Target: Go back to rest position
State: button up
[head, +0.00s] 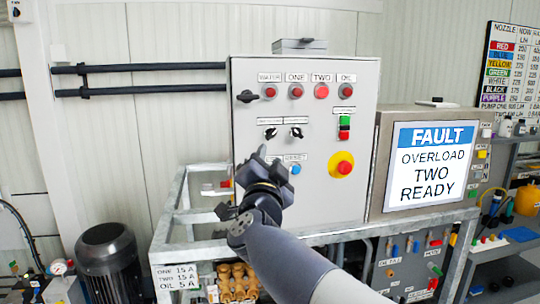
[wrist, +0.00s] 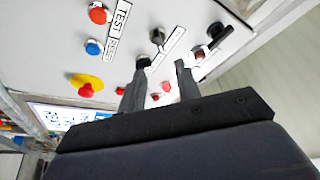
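My gripper (head: 262,152) is in front of the lower left part of a grey control cabinet (head: 220,300) in the head view.THINGS: My gripper (head: 260,155) is raised in front of the grey control cabinet (head: 305,125) in the head view, over the lower left of its face. In the wrist view my gripper (wrist: 160,68) shows two dark fingers apart, with nothing held between them. The cabinet face (wrist: 50,30) lies beyond the fingertips. I cannot tell the exact gap to it. My forearm and gripper hide part of the cabinet's lower left and some labels.
The cabinet carries red lamps, black switches, a blue button (head: 295,169) and a yellow-ringed red stop button (head: 341,165). A screen (head: 432,162) reads FAULT, OVERLOAD, TWO READY. A metal frame (head: 160,240) stands below. A dark motor (head: 108,262) is at lower left.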

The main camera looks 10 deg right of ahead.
aim_at(273, 134)
dwell(0.4)
jog(key=p+x, duration=0.2)
jog(key=x, duration=0.8)
jog(key=shift+w+d, duration=0.15)
jog(key=shift+w, duration=0.25)
jog(key=shift+s, duration=0.1)
